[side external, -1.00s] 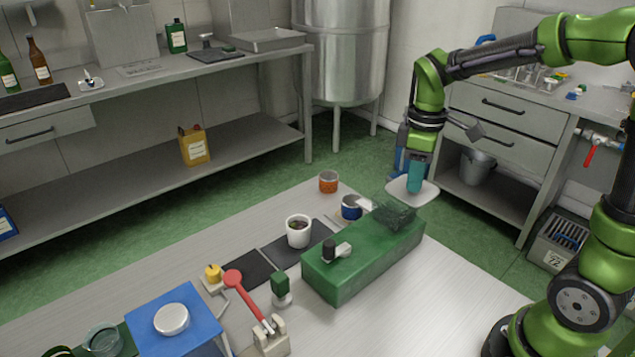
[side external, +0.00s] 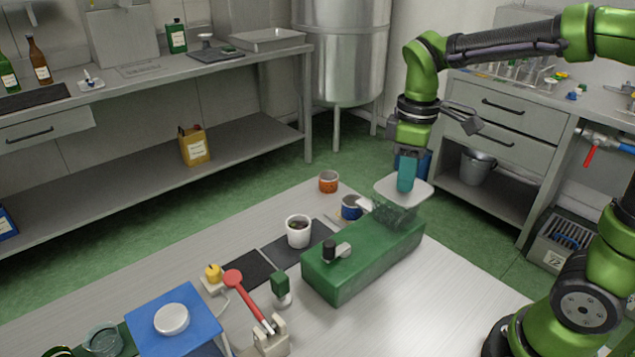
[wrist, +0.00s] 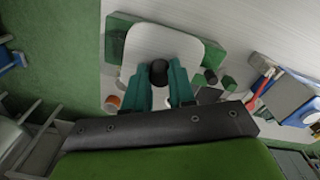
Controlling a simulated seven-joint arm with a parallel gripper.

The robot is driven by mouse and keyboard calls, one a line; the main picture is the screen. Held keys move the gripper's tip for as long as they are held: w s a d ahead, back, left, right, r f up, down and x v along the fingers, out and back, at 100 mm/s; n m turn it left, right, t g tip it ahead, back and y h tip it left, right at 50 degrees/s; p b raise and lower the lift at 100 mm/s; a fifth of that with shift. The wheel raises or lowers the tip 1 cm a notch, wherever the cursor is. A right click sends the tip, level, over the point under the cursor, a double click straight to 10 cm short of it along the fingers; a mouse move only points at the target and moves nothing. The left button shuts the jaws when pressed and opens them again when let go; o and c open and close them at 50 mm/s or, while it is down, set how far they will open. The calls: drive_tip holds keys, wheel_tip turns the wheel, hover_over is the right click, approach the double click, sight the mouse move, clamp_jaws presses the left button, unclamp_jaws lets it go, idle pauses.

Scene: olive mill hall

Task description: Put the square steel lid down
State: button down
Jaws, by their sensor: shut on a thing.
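The square steel lid (side external: 420,190) is a pale plate with rounded corners. It also fills the middle of the wrist view (wrist: 165,47). My gripper (side external: 407,178) is shut on the lid's dark round knob (wrist: 158,73), with a teal finger on each side of it. The lid is roughly level, over the clear square container (side external: 397,214) at the far end of the green block (side external: 365,262). I cannot tell whether the lid touches the container's rim. In the wrist view the lid hides the container.
On the table beside the block are a blue tin (side external: 351,208), an orange tin (side external: 328,181) and a white cup (side external: 298,231). A black-knobbed fitting (side external: 335,251) stands on the block's near end. The table's near right is clear.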

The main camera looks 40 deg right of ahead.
drive_tip(key=w+a+f, duration=0.1)
drive_tip(key=w+a, duration=0.6)
drive_tip(key=w, duration=0.3)
drive_tip(key=w+a+f, duration=0.4)
drive_tip(key=a, duration=0.4)
drive_tip(key=w+a+f, duration=0.4)
drive_tip(key=w+a, duration=0.1)
drive_tip(key=a, duration=0.3)
drive_tip(key=f, duration=0.6)
drive_tip(key=shift+a+f, duration=0.35)
drive_tip(key=shift+f, duration=1.95)
drive_tip(key=shift+f, duration=0.2)
drive_tip(key=c, duration=1)
unclamp_jaws()
drive_tip(key=shift+o, duration=0.3)
